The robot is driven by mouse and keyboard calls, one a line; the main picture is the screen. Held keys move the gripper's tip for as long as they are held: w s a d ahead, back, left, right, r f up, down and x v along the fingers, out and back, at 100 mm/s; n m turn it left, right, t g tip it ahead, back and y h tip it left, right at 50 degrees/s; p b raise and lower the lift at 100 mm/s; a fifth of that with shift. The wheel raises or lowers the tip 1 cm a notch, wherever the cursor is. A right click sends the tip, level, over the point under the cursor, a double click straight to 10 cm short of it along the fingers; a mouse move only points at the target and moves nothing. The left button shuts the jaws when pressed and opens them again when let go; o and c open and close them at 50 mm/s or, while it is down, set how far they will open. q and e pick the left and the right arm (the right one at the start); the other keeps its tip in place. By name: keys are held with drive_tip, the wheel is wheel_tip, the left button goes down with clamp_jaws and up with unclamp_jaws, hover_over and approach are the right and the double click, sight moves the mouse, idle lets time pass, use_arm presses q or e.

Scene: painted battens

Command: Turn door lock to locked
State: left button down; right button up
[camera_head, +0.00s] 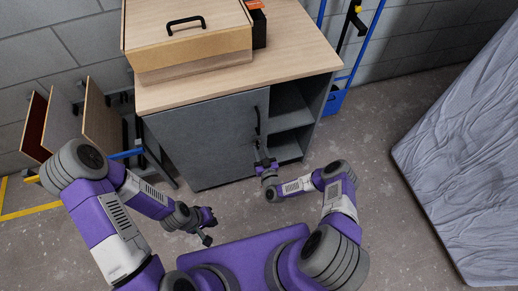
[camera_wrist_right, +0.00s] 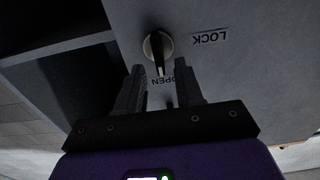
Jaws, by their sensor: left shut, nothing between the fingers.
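The door lock is a round knob (camera_wrist_right: 158,46) with a dark lever, on the grey cabinet door (camera_head: 208,135). In the right wrist view its lever points down toward the upside-down word OPEN; the word LOCK (camera_wrist_right: 210,37) is to its right. My right gripper (camera_wrist_right: 159,72) is open, its fingers on either side of the lever's lower end in the picture, with gaps visible on both sides. In the head view my right gripper (camera_head: 264,162) is close to the door's lower right edge and the lock cannot be made out there. My left gripper (camera_head: 207,238) is shut and empty, away from the cabinet.
A black door handle (camera_head: 257,120) is above my right gripper. Open shelves (camera_head: 290,112) are right of the door. A wooden box (camera_head: 187,40) stands on the cabinet top. A grey mattress-like slab (camera_head: 465,150) is at right. Boards (camera_head: 100,118) stand at left.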

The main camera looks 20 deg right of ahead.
drive_tip(key=shift+w, duration=1.15)
clamp_jaws()
